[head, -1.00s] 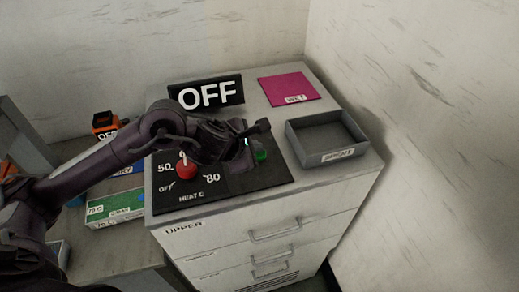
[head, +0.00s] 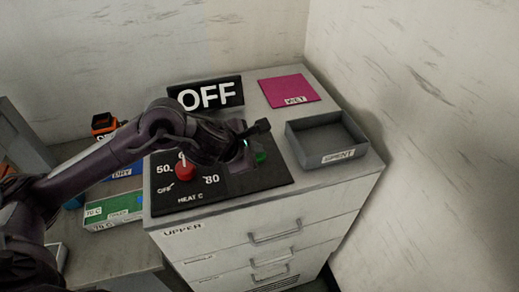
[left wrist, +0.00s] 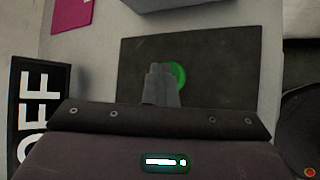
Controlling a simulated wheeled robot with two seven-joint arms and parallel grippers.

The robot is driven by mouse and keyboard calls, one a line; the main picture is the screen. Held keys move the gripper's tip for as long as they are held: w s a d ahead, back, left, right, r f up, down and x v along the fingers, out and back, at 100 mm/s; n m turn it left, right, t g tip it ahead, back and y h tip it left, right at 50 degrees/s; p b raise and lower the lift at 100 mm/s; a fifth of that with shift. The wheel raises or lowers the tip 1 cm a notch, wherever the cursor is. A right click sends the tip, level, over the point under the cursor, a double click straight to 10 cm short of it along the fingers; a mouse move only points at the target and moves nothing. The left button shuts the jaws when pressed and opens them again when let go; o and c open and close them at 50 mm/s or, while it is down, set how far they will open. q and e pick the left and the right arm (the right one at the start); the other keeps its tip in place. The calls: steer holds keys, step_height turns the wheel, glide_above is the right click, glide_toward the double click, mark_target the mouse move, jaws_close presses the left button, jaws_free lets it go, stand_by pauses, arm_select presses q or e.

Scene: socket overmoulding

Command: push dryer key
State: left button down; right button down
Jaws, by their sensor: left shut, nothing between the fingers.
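The dryer's black control panel (head: 215,193) lies on the white cabinet top. It carries a red knob (head: 184,170) among the marks OFF, 50 and 80, and a green key (head: 260,157) near its right end. The green key also shows in the left wrist view (left wrist: 178,76), partly hidden behind the fingertips. My left gripper (left wrist: 162,72) is shut and empty, its fingers over the panel at the key. I cannot tell whether the tips touch the key. A black sign (head: 206,93) at the back reads OFF. My right gripper is not in view.
A grey tray marked SPENT (head: 327,141) stands right of the panel. A magenta mat marked WET (head: 289,90) lies behind it. Left of the cabinet are a green box (head: 112,208) and an orange-black item (head: 104,124). Walls close off the back and right.

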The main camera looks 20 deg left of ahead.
arm_select(q)
steer(key=shift+a+r+p, duration=0.1)
steer(key=shift+r+p, duration=1.9)
steer(key=shift+r, duration=0.65)
steer(key=shift+w, duration=0.1)
